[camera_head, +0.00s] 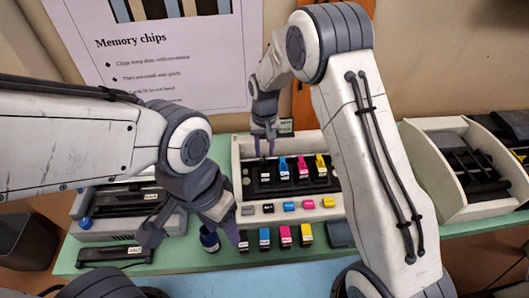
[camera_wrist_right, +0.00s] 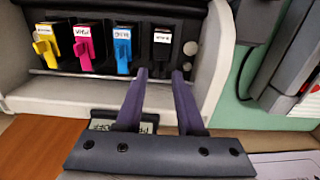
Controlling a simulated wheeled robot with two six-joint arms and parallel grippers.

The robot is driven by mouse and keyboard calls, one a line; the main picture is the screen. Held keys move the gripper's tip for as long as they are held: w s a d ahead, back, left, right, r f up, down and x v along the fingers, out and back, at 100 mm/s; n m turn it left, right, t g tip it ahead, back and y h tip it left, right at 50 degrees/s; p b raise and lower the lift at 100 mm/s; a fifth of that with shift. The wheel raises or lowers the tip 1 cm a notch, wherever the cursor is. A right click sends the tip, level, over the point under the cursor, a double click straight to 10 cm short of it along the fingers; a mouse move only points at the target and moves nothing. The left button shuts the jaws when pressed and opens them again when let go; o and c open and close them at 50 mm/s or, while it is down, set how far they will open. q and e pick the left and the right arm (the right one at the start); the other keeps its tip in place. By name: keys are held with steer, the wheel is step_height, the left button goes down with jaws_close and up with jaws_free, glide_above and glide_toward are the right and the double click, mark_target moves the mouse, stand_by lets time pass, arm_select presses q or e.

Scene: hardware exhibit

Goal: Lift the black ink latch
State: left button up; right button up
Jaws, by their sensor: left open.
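The black ink latch (camera_head: 265,173) has a white label and is leftmost in the row of ink slots in the head view. In the right wrist view the black latch (camera_wrist_right: 162,42) is rightmost. It looks closed. My right gripper (camera_head: 264,154) is above it, fingers pointing down. In the wrist view my right gripper (camera_wrist_right: 160,72) is open and empty; its two purple fingertips are on either side of the latch's line. Contact cannot be told. My left gripper (camera_head: 192,238) is open at the front left of the printer, away from the latch.
Cyan (camera_head: 283,167), magenta (camera_head: 302,167) and yellow (camera_head: 321,166) latches stand close beside the black one. Loose ink cartridges (camera_head: 285,237) lie on the green table in front. A white tray (camera_head: 437,165) stands at right.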

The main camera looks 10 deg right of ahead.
steer(key=shift+f, duration=1.45)
jaws_close()
steer(key=shift+w+r+g+p, duration=0.2)
steer(key=shift+w+g+p, duration=0.15)
steer(key=shift+p, duration=0.3)
steer(key=shift+w+g+p, duration=0.25)
steer(key=shift+g+p, duration=0.05)
steer(key=shift+g, duration=0.25)
steer(key=shift+w+g, duration=0.25)
steer(key=shift+g, duration=0.35)
steer(key=shift+w+g, duration=0.3)
steer(key=shift+g, duration=0.3)
steer(key=shift+r, duration=0.15)
jaws_free()
